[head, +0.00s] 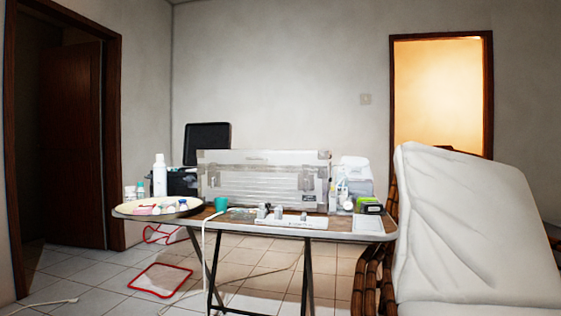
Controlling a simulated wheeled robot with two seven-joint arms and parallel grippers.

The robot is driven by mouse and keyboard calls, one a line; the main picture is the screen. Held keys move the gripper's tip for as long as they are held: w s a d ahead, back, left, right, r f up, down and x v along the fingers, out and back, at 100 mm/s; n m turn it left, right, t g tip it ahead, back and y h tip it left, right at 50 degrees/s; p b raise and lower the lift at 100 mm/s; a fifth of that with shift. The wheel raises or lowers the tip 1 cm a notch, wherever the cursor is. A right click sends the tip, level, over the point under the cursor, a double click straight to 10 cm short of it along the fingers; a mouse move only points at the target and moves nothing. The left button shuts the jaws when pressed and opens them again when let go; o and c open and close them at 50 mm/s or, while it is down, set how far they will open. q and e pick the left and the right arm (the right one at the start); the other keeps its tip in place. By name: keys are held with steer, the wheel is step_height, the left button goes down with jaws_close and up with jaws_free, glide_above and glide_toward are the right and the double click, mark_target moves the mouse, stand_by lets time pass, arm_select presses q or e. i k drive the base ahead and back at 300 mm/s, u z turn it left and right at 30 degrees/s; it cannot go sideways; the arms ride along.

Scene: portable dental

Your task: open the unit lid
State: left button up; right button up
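A silver-grey metal case (262,183), which looks like the unit, stands upright at the back of the folding table. Its front face has ribs, corner fittings and latches, and a lighter band runs along its top. The front looks closed; I cannot tell exactly where its lid parts from the body. A cable runs down in front of the table at the left of the case. Neither of my grippers is in view.
The folding table (375,228) also holds a round tray (126,209), a teal cup (221,204), a white power strip (290,224) and bottles. A black case (207,143) with a raised panel is behind left. A white-covered chair (460,235) blocks the right. Red-edged pieces lie on the floor.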

mark_target(299, 159)
steer(key=z, duration=0.1)
steer(key=i, duration=0.85)
steer(key=u, duration=0.3)
